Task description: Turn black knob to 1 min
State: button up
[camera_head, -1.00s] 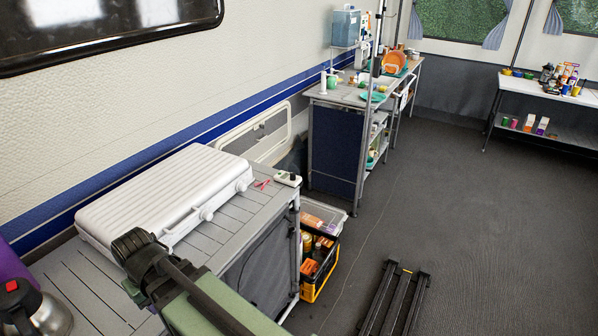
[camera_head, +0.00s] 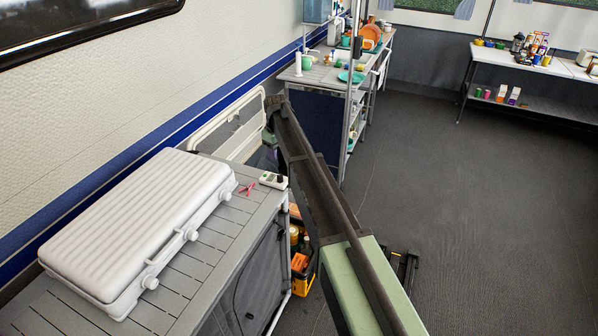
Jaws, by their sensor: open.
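The black knob (camera_head: 279,178) is small and sits on a white timer-like device (camera_head: 267,180). The device lies on the right edge of the grey slatted table, near its far corner. The knob's setting and any markings are too small to read. My arm, dark with green parts, reaches from the bottom right up to a dark joint beyond the device, to its right. My gripper is not visible; the links past that joint are mostly hidden behind the arm.
A white ribbed case (camera_head: 140,225) fills much of the slatted table (camera_head: 215,245). A red item (camera_head: 246,189) lies left of the device. A yellow-black crate (camera_head: 303,283) stands on the floor, partly behind my arm. A cluttered counter (camera_head: 300,75) stands farther back. Open floor lies right.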

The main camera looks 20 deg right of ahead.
aim_at(280, 175)
notch_tip(280, 175, down, 11)
jog(key=b, duration=1.1)
jog(key=shift+f, duration=0.1)
jog(key=shift+r, duration=0.2)
jog(key=c, duration=0.9)
jog(key=shift+m, duration=0.4)
jog(key=m, duration=0.4)
jog(key=shift+m, duration=2)
